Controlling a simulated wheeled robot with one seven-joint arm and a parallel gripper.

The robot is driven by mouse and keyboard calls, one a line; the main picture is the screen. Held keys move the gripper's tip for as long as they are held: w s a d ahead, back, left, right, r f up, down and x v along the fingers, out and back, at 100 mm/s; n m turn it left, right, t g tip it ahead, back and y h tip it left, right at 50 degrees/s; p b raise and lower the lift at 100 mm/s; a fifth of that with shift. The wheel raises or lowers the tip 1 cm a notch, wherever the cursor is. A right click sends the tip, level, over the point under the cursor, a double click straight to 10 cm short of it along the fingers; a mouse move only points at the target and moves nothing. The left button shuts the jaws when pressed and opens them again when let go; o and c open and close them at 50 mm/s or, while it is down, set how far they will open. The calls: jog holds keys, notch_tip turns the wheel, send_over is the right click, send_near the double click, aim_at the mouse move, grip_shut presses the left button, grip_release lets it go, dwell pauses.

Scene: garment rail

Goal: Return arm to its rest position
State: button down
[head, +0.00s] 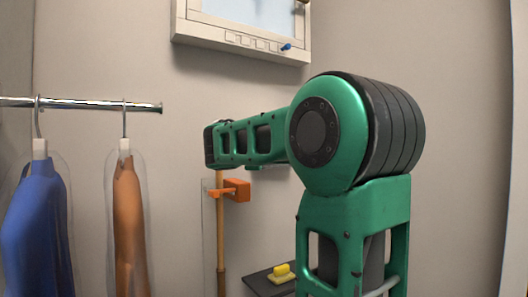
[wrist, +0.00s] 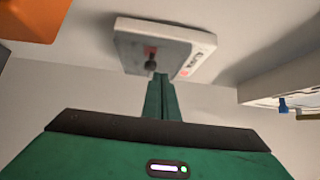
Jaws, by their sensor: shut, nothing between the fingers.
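My arm (head: 320,140) is green and dark grey. It rises at the right of the head view, bends at a large round joint, and its forearm reaches left. My gripper (wrist: 160,80) shows in the wrist view with its green fingers together and nothing between them. In the head view I cannot make out the fingers. Beyond the fingertips in the wrist view is a white box (wrist: 195,50) with a dark knob and red marks. The fingertips overlap its lower edge in the picture; I cannot tell whether they touch it.
A chrome rail (head: 80,103) at left holds a blue garment (head: 38,225) and a brown garment (head: 130,215) in clear covers. An orange clamp (head: 236,190) and wooden pole (head: 221,235) stand below my forearm. A white framed panel (head: 240,40) hangs above; a yellow block (head: 282,271) sits low.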

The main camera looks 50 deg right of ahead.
jog(key=w+a, duration=0.4)
jog(key=a, duration=0.1)
jog(key=shift+w+a+f, duration=0.25)
jog(key=shift+w+f, duration=0.05)
jog(key=shift+w, duration=0.05)
jog(key=s+a+f+n+g+y, duration=0.25)
jog(key=s+f+n+y, duration=0.35)
jog(key=f, duration=0.7)
jog(key=s+a+f+n+g+y, duration=0.1)
jog(key=s+a+f+n+y, duration=0.25)
jog(key=s+f+n, duration=0.75)
jog(key=s+a+f+n+g+y, duration=0.4)
jog(key=s+a+f+n+y, duration=0.3)
jog(key=s+a+f, duration=0.9)
jog(key=shift+s+a+f+g, duration=0.3)
jog(key=shift+s+f, duration=0.25)
jog(key=shift+f, duration=0.35)
